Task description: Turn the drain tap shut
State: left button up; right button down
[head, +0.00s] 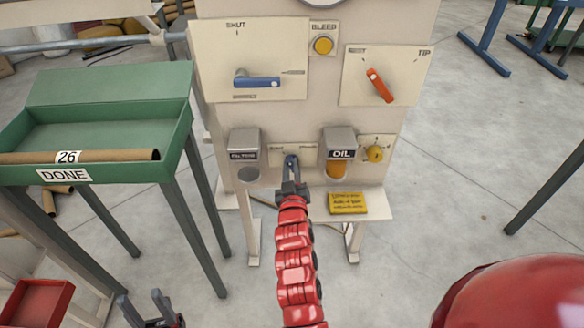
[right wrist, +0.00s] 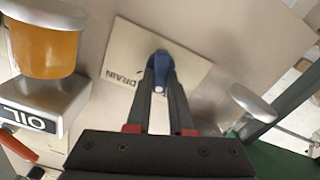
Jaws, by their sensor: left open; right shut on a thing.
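The drain tap is a small blue lever (head: 290,160) on a cream plate (head: 308,155) low on the panel, between the two bowls. In the right wrist view the plate reads DRAIN (right wrist: 127,75) and the blue lever (right wrist: 160,66) sits between my fingertips. In the head view the lever hangs down from its pivot; its lower part is hidden by the fingers. The plate's small marks are too small to read surely. My right gripper (head: 291,188) is shut on the lever. My left gripper (head: 150,310) is open and empty at the bottom left, away from the panel.
An OIL bowl (head: 337,168) and a FILTER bowl (head: 248,172) flank the plate. A yellow knob (head: 375,153), blue lever (head: 257,82), red lever (head: 379,85) and BLEED button (head: 323,45) are nearby. A green DONE tray (head: 100,130) with a tube stands left.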

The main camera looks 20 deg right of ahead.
jog(key=n, duration=0.4)
jog(key=shift+a+f+n, duration=0.15)
jog(key=shift+n, duration=0.25)
dwell(0.4)
jog(key=c, duration=0.8)
grip_release()
jog(key=b+v, duration=0.1)
jog(key=v, duration=1.6)
jog(key=shift+s+b, duration=0.2)
jog(key=shift+b, duration=0.1)
jog(key=shift+a, duration=0.15)
